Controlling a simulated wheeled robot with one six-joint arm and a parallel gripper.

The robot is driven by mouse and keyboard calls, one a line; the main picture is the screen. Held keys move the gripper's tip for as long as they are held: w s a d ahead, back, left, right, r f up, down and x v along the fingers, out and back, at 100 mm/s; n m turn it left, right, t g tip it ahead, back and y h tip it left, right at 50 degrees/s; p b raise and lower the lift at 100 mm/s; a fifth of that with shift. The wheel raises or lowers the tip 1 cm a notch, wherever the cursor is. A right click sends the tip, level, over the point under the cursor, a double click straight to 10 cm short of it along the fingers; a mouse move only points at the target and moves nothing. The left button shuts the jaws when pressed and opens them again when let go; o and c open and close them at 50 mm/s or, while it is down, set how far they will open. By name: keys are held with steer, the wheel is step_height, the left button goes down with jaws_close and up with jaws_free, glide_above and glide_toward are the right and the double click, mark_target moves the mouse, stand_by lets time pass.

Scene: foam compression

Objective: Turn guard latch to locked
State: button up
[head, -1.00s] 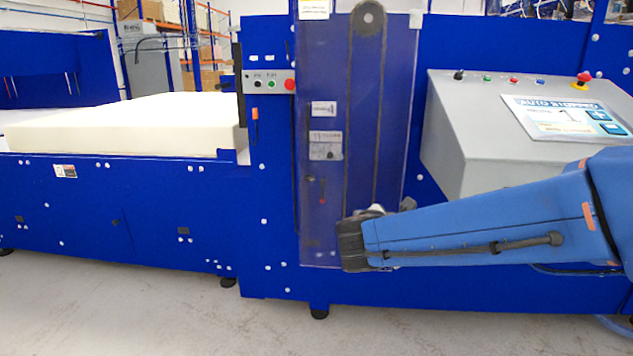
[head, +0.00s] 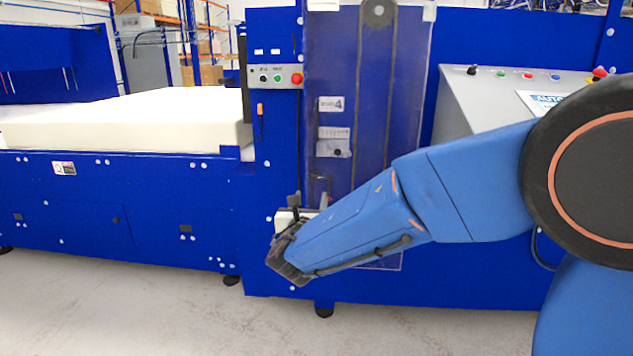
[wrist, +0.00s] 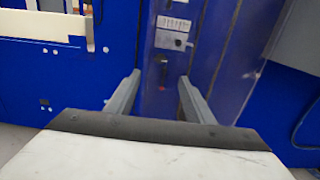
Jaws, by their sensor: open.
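The guard latch (wrist: 163,73) is a small dark handle on the translucent guard panel (head: 390,120) of the blue machine. In the wrist view it appears upright between my two fingers, with a small red mark below it. In the head view my wrist mostly hides the latch area. My gripper (wrist: 160,79) is open, its two grey fingers pointing at the panel on either side of the latch. It also shows in the head view (head: 311,201) in front of the lower panel. I cannot tell how far the fingertips are from the latch, and nothing is held.
A grey labelled plate (wrist: 171,40) sits above the latch. A button strip (head: 275,77) with a red button is on the left post. A cream foam block (head: 125,120) lies on the bed at left. The sloped grey console (head: 490,95) stands at right, partly behind my arm.

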mark_target(317, 178)
steer(key=w, duration=1.3)
steer(key=shift+w+d, duration=0.15)
steer(key=shift+d, duration=0.1)
steer(key=c, duration=1)
